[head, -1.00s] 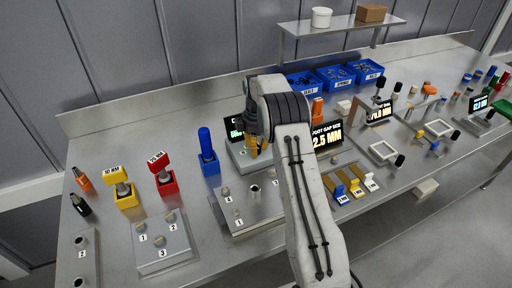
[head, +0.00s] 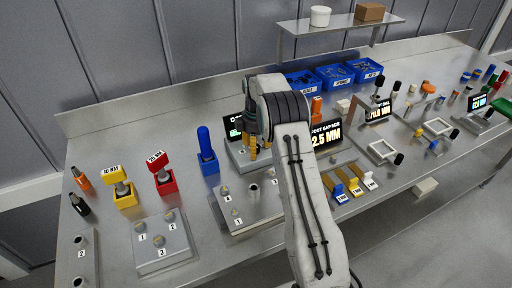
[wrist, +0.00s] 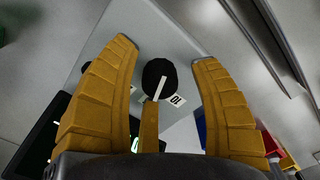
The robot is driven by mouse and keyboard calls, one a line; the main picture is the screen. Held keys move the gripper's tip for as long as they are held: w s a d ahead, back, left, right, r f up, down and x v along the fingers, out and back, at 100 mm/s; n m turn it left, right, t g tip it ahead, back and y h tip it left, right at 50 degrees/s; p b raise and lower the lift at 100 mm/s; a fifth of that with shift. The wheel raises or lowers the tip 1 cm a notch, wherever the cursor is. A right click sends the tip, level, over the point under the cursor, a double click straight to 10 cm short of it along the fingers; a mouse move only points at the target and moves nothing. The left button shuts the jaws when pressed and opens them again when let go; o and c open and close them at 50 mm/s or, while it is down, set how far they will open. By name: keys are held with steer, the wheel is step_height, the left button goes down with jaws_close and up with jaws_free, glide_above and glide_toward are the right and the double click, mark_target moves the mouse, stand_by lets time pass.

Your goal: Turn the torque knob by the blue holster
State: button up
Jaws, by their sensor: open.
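The torque knob (wrist: 159,78) is a round black dial with a white pointer line, in the middle of the wrist view. It sits on a grey plate with small number labels, one reading 10. My gripper (wrist: 164,60) is open, with one yellow finger on each side of the knob and visible gaps to it. In the head view my gripper (head: 258,148) points down over the plate; the arm and fingers hide the knob there. The blue holster (head: 208,163), with a blue handle standing in it, is just left of my gripper.
A dark display (head: 234,126) stands behind my gripper. A plate with pegs (head: 240,205) lies in front. Red (head: 166,184) and yellow (head: 126,198) holsters stand to the left. A larger display (head: 326,133) and several blue bins (head: 335,77) are to the right and behind.

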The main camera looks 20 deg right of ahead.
steer(key=shift+r, duration=0.1)
step_height(320, 180, up, 12)
stand_by(0.6)
stand_by(0.4)
